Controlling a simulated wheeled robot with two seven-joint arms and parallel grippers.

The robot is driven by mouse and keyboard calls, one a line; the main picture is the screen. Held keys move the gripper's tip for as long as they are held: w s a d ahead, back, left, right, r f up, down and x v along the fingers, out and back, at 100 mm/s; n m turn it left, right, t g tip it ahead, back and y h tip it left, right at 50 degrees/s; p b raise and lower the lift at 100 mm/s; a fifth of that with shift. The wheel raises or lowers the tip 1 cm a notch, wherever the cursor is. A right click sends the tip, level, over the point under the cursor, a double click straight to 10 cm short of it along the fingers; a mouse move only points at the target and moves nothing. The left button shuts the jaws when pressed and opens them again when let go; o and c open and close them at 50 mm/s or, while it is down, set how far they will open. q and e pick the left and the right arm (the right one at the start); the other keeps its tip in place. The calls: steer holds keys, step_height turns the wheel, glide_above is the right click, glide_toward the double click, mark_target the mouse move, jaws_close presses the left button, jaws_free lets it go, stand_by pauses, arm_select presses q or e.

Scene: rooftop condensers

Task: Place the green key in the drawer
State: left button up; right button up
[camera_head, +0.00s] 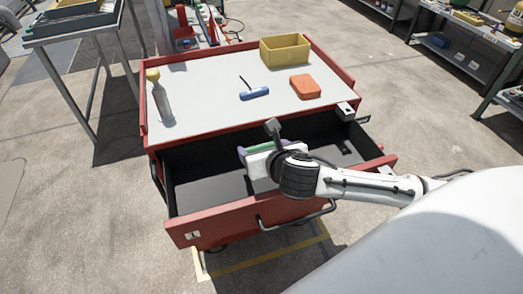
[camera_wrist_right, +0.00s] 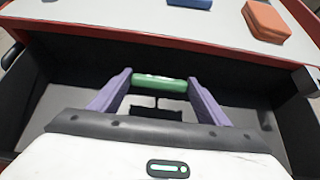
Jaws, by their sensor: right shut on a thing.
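The green key (camera_wrist_right: 160,84) shows in the right wrist view as a green handle held between the two purple fingers of my right gripper (camera_wrist_right: 158,88). A dark shaft hangs below the handle. In the head view my right gripper (camera_head: 256,150) is over the open drawer (camera_head: 214,222), and a bit of green shows at its fingers. The drawer is pulled out of the red cart, with a dark, mostly bare floor. I cannot tell whether the key touches the drawer floor. My left gripper is not in view.
On the cart top (camera_head: 210,95) are a spray bottle (camera_head: 159,97), a blue-handled tool (camera_head: 254,93), an orange block (camera_head: 305,87) and a yellow bin (camera_head: 285,50). A table (camera_head: 75,30) stands at left and shelves (camera_head: 468,60) at right.

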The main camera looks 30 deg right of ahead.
steer(key=shift+f, duration=0.6)
steer(key=o, duration=1)
steer(key=shift+f, duration=0.15)
steer(key=shift+o, duration=0.2)
steer(key=shift+s+r, duration=0.2)
steer(key=shift+r, duration=0.1)
steer(key=p+v, duration=0.1)
steer(key=v, duration=1)
steer(key=shift+s, duration=0.25)
steer(key=shift+r, duration=0.1)
